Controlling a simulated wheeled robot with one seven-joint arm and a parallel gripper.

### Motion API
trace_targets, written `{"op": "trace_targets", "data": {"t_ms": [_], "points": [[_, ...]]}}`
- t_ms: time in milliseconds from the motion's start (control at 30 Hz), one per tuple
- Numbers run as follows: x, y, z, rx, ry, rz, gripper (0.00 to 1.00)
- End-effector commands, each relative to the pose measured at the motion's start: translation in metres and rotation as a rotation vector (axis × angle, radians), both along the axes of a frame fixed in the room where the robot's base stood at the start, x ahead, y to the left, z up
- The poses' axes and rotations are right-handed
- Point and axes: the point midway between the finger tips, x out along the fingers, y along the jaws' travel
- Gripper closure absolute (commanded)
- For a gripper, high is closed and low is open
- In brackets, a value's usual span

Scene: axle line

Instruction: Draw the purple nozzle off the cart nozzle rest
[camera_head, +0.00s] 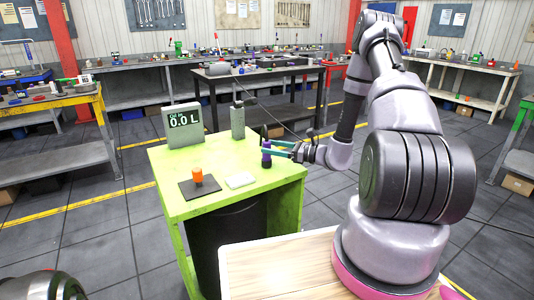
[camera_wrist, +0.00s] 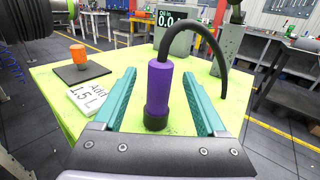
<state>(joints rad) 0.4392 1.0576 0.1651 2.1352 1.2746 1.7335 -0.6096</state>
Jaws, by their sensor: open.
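The purple nozzle (camera_wrist: 159,88) stands upright on the green cart (camera_head: 215,190), with a black hose (camera_wrist: 209,45) arching from its top to the right. A dark round piece (camera_wrist: 156,122) is at its lower end; I cannot tell whether this is the nozzle rest or part of the nozzle. In the head view the nozzle (camera_head: 266,157) is small, at the cart's right side. My gripper (camera_wrist: 159,76) is open, its teal fingers on either side of the nozzle, with visible gaps in the wrist view. In the head view my gripper (camera_head: 272,149) reaches in from the right.
On the cart are a display (camera_head: 184,124) reading 0.0 L, a grey post (camera_head: 237,120), an orange piece (camera_head: 197,175) on a dark mat (camera_head: 200,187), and a card (camera_wrist: 90,96) reading "Add 1.5 L". A wooden top (camera_head: 285,270) is in front. Workbenches stand behind.

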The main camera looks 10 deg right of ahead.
Motion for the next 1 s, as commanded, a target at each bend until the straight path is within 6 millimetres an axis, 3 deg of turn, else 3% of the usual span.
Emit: {"op": "trace_targets", "data": {"t_ms": [400, 700, 900, 1000], "points": [[0.027, 0.042, 0.0, 0.0, 0.0, 0.004, 0.26], [0.031, 0.046, 0.0, 0.0, 0.0, 0.001, 0.26], [0.031, 0.046, 0.0, 0.0, 0.0, 0.001, 1.0], [0.031, 0.046, 0.0, 0.0, 0.0, 0.001, 1.0]]}}
